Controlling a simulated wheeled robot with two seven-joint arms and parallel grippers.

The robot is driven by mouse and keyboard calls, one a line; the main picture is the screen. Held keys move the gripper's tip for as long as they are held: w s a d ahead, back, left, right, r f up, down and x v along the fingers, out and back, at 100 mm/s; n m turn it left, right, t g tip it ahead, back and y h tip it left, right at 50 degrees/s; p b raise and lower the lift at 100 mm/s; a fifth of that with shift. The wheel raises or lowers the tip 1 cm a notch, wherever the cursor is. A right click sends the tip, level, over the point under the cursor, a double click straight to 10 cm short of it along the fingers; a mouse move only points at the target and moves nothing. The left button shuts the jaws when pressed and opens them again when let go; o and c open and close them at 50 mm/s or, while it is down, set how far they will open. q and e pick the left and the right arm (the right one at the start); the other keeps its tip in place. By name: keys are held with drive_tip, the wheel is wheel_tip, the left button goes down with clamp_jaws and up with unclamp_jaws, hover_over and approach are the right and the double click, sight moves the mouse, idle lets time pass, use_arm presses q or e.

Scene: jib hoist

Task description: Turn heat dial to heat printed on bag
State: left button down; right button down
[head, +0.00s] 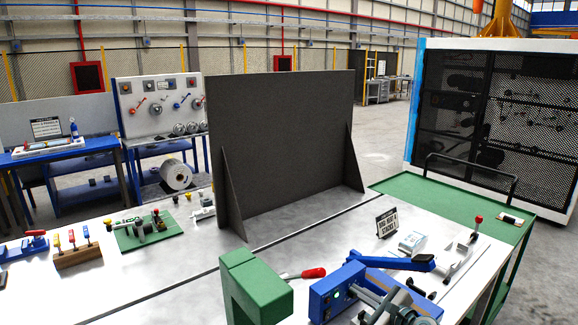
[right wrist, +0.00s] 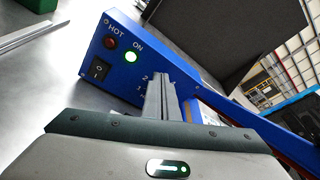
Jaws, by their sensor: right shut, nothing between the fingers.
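The blue sealer box (head: 336,291) stands at the front of the table, with a long blue lever arm (head: 395,262) behind it. In the right wrist view its blue panel (right wrist: 92,55) carries a red HOT lamp, a lit green ON lamp and a black rocker switch. The digits 1 and 2 show beside my right gripper (right wrist: 160,84), whose shut fingers point at the panel there and hide the dial. In the head view my right gripper (head: 362,294) is close to the box's right side. A small pale packet (head: 412,243), possibly the bag, lies behind the lever; its print is unreadable.
A green block (head: 255,287) stands left of the sealer. A small sign (head: 387,222) and a red-handled tool (head: 304,273) are nearby. A dark upright panel (head: 280,145) stands across the table. Clear tabletop lies left of the green block.

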drive_tip(key=shift+d+f+p+v, duration=0.15)
drive_tip(key=shift+p+v, duration=0.3)
drive_tip(key=shift+v, duration=0.5)
drive_tip(key=shift+d+f+p+v, duration=0.15)
drive_tip(key=shift+p+v, duration=0.3)
drive_tip(key=shift+v, duration=0.45)
drive_tip(key=shift+f+p+v, duration=0.2)
drive_tip(key=shift+p+v, duration=0.15)
drive_tip(key=shift+v, duration=0.65)
drive_tip(key=shift+d+f, duration=0.1)
drive_tip(key=shift+d, duration=0.05)
